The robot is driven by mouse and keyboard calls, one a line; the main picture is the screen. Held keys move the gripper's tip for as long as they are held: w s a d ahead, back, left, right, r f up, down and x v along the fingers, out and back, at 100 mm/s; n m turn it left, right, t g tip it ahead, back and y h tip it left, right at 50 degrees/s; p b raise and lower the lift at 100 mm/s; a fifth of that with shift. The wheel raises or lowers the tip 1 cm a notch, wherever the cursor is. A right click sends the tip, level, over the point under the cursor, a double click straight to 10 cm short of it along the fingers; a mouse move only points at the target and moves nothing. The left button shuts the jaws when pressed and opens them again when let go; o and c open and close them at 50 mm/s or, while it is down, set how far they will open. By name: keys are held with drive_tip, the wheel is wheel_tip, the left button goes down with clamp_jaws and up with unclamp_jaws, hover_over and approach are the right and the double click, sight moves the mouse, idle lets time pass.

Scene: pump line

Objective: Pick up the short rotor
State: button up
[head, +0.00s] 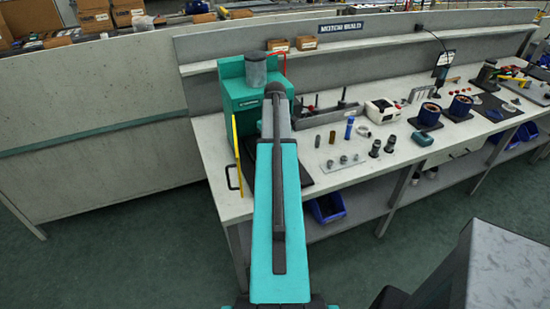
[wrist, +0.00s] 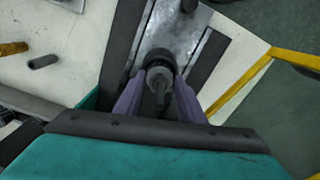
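In the wrist view a dark round part with a grey stepped shaft (wrist: 159,76), which may be the short rotor, is between the two purple fingers of my gripper (wrist: 161,88). The fingers flank it closely. I cannot tell whether they touch it or whether it is lifted. In the head view my arm hides my gripper and this part. Two dark stepped cylinders, a left one (head: 375,149) and a right one (head: 390,145), stand on the bench; I cannot tell whether either is a rotor.
A metal plate (wrist: 170,35) lies below my gripper, with a dark knob (wrist: 188,5) on it. A green machine (head: 238,92) stands behind my arm. A yellow bar (head: 237,160) runs along the left side.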

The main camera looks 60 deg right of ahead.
clamp_jaws()
drive_tip(key=shift+r, duration=0.2)
drive_tip(key=shift+r+b, duration=1.55)
drive_tip(key=shift+r, duration=3.3)
drive_tip(key=shift+s, duration=0.1)
